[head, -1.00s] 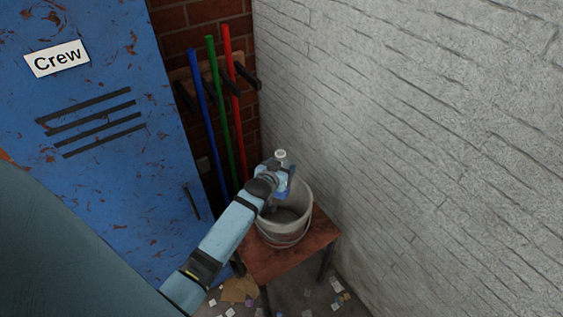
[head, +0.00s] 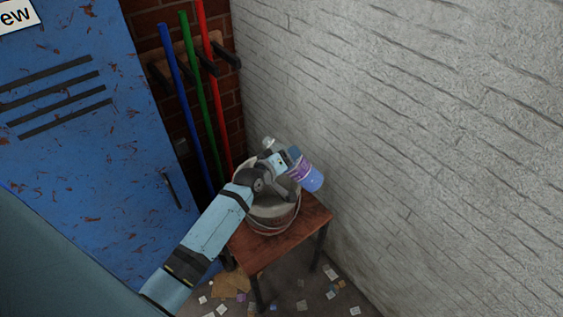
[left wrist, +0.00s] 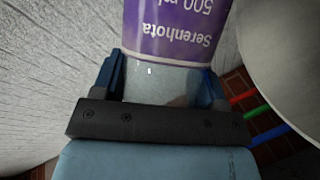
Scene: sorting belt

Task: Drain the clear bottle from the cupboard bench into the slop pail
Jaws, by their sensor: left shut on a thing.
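My left gripper (head: 284,162) is shut on the clear bottle (head: 313,181) above the slop pail (head: 272,217). The bottle is tilted, with its neck toward the upper left and its bluish base toward the lower right. In the left wrist view, the bottle's purple label (left wrist: 175,30) reads upside down, and the blue fingers (left wrist: 161,82) grip the clear part beside it. The grey pail stands upright on a wooden stool (head: 262,252). My arm and the bottle hide part of its mouth. I cannot tell whether liquid is flowing. My right gripper is not in view.
A blue locker (head: 90,150) stands at the left. Blue, green and red poles (head: 205,110) hang on a rack in the corner. A white brick wall (head: 420,130) rises close to the right of the stool. Paper scraps (head: 235,284) litter the floor.

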